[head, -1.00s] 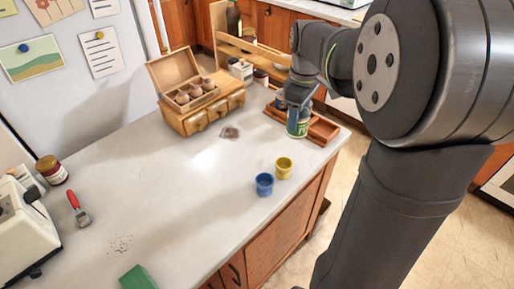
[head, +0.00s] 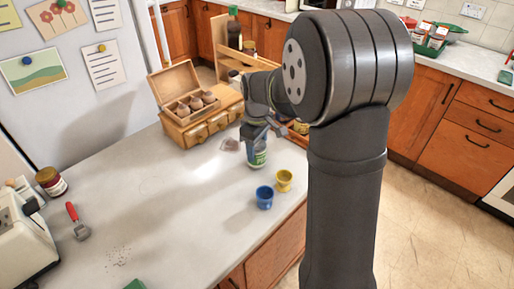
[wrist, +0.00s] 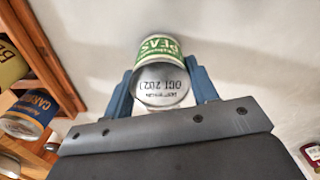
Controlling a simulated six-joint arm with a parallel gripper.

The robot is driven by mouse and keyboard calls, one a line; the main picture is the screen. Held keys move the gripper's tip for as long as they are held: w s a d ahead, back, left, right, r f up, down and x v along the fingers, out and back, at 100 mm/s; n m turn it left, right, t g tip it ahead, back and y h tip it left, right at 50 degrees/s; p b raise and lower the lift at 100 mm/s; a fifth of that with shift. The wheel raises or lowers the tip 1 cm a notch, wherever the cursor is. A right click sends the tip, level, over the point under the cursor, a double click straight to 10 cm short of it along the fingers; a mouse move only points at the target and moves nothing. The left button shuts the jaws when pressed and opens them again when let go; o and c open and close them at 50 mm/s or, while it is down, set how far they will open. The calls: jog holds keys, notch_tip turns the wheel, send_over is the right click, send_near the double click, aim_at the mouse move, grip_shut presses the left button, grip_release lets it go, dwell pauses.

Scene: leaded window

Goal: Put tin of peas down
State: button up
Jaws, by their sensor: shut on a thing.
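The tin of peas (head: 257,157), with a green and white label, is held by my gripper (head: 262,134) at the counter's right part. It hangs left of the wooden tray, behind the blue and yellow cups. In the wrist view, the tin (wrist: 158,47) sits between the two blue fingers of my gripper (wrist: 163,76), its date-stamped metal end facing the camera. I cannot tell whether its base touches the counter (head: 160,210).
A blue cup (head: 265,197) and a yellow cup (head: 284,180) stand close in front. A brown patch (head: 229,144) lies just left, near a small wooden drawer chest (head: 200,125). A carrot tin (wrist: 28,115) sits on the wooden rack.

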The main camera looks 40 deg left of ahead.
jog(key=shift+f, duration=0.2)
jog(key=o, duration=1.1)
jog(key=shift+f, duration=0.15)
notch_tip(320, 180, up, 12)
jog(key=shift+r, duration=0.2)
jog(key=shift+f, duration=0.1)
